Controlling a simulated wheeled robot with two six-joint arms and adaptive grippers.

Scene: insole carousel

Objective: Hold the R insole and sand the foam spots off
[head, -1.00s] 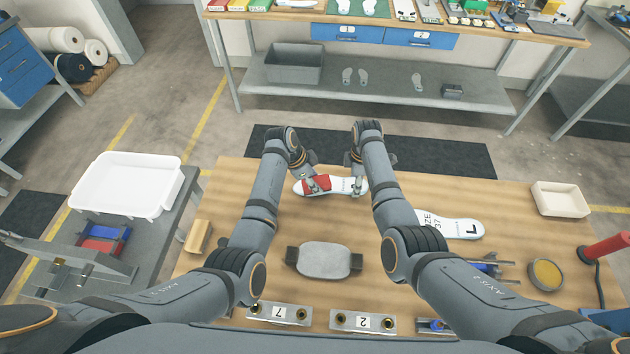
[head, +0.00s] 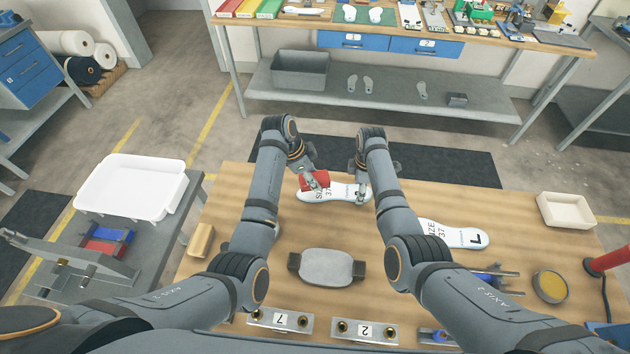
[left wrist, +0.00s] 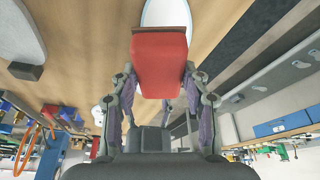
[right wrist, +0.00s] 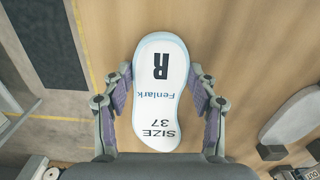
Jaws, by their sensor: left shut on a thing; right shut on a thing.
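The white R insole (head: 338,193) lies on the wooden table, printed side up; its "R", "Fenlark" and "SIZE 37" marks show in the right wrist view (right wrist: 160,90). My right gripper (head: 362,188) is shut on the insole, with its fingers at both long edges. My left gripper (head: 316,184) is shut on a red sanding block (head: 313,179), which is over the insole's left end in the head view. The red block fills the middle of the left wrist view (left wrist: 159,62), with a bit of insole beyond it. I cannot make out foam spots.
The L insole (head: 455,234) lies right of my right arm. A grey pad (head: 326,267) sits in the table's middle front. A tan block (head: 201,240) is at left, a white tray (head: 566,210) and a yellow-topped round dish (head: 550,286) at right.

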